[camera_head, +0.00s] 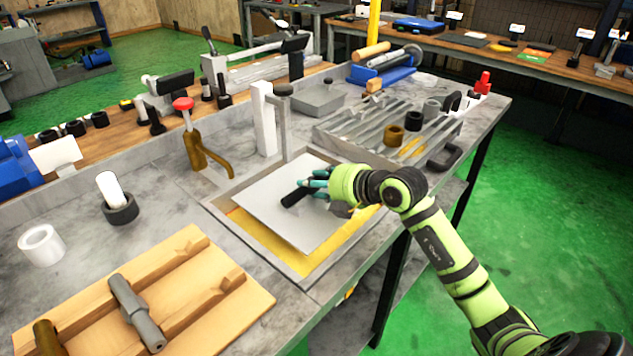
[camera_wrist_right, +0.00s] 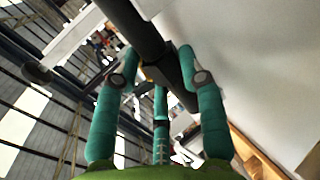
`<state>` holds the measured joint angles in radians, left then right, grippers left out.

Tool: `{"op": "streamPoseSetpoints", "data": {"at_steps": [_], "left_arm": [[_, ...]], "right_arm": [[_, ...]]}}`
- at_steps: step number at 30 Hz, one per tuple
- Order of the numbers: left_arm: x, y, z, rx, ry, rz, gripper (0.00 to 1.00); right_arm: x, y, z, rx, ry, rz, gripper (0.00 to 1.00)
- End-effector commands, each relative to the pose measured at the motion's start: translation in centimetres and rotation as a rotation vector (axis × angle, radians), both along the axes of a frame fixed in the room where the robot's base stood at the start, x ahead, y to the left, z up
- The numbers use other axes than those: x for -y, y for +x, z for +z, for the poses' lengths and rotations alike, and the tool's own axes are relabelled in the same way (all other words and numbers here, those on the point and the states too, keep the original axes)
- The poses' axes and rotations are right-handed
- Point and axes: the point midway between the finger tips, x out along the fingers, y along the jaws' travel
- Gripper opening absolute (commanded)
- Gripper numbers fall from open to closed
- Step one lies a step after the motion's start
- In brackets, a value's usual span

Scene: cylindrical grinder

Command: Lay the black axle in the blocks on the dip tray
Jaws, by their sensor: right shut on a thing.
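The black axle (camera_head: 295,197) is held in my right gripper (camera_head: 318,184), whose teal fingers are shut around it. It sits over a pale grey plate (camera_head: 275,215), which I take for the dip tray, above a yellow-bottomed basin (camera_head: 300,266). The axle slants, with its free end toward the lower left. A dark grey shape (camera_head: 341,209), perhaps a block, shows below the gripper, mostly hidden. I cannot tell whether the axle touches anything below. In the right wrist view the axle (camera_wrist_right: 135,22) crosses between the teal fingers (camera_wrist_right: 160,100). My left gripper is out of view.
A wooden board (camera_head: 245,305) with rails holds a grey shaft (camera_head: 134,311) at front left. A brass tap (camera_head: 194,150) and a white upright post (camera_head: 264,118) stand behind the basin. A ribbed grey rack (camera_head: 375,128) with several rings lies behind right.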

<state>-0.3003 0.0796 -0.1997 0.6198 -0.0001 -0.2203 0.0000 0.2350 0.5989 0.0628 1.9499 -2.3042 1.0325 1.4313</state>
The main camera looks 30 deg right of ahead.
Motion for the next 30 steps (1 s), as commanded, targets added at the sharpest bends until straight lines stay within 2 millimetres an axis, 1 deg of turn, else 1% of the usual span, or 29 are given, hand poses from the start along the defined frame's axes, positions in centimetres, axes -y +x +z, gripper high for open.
{"op": "streamPoseSetpoints", "data": {"at_steps": [1,11,12,13,14,23,24,26,30], "left_arm": [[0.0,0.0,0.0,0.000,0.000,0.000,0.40],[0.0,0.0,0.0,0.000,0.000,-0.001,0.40],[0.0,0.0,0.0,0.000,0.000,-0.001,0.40],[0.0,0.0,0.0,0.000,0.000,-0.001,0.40],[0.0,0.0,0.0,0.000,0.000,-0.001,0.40],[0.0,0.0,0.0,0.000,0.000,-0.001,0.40],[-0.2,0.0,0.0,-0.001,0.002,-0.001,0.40],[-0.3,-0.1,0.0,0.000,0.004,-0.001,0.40],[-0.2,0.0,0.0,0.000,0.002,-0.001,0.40]], "right_arm": [[0.0,0.1,0.2,0.007,0.001,0.000,0.00],[0.0,0.0,0.2,0.005,0.000,0.000,0.00],[0.0,0.0,0.2,0.005,0.000,0.000,0.48],[0.0,0.0,0.2,0.005,0.000,0.000,0.60],[0.0,0.0,0.2,0.004,0.000,0.000,0.68],[0.0,0.0,-0.1,-0.003,0.000,0.000,0.68],[0.0,-0.1,-0.5,-0.012,-0.001,0.001,0.68],[0.0,-0.2,-0.4,-0.011,-0.001,0.001,0.68],[0.4,-1.3,0.3,-0.009,-0.002,0.000,0.68]]}}
